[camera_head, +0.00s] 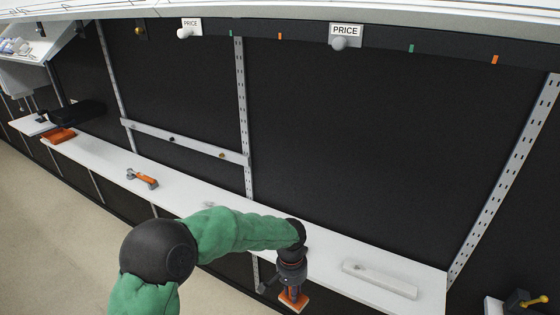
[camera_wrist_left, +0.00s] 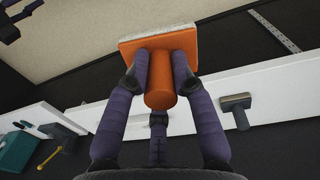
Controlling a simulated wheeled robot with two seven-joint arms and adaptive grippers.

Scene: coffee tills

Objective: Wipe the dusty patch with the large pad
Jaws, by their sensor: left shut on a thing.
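The large pad (camera_wrist_left: 190,40) is an orange plate with a pale face and a thick orange handle (camera_wrist_left: 160,88). My left gripper (camera_wrist_left: 160,75) is shut on that handle. In the head view the left gripper (camera_head: 291,275) hangs at the front edge of the white shelf (camera_head: 100,157), with the orange pad (camera_head: 294,300) below it. The pad appears clear of the shelf top. A faint grey mark (camera_head: 358,267) shows on a raised pale block on the shelf; I cannot tell whether it is the dusty patch. My right gripper does not show clearly.
A smaller tool with an orange handle (camera_head: 146,179) lies on the shelf to the left. An orange tray (camera_head: 59,135) and a black tray (camera_head: 78,112) are farther left. A dark panel backs the shelf.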

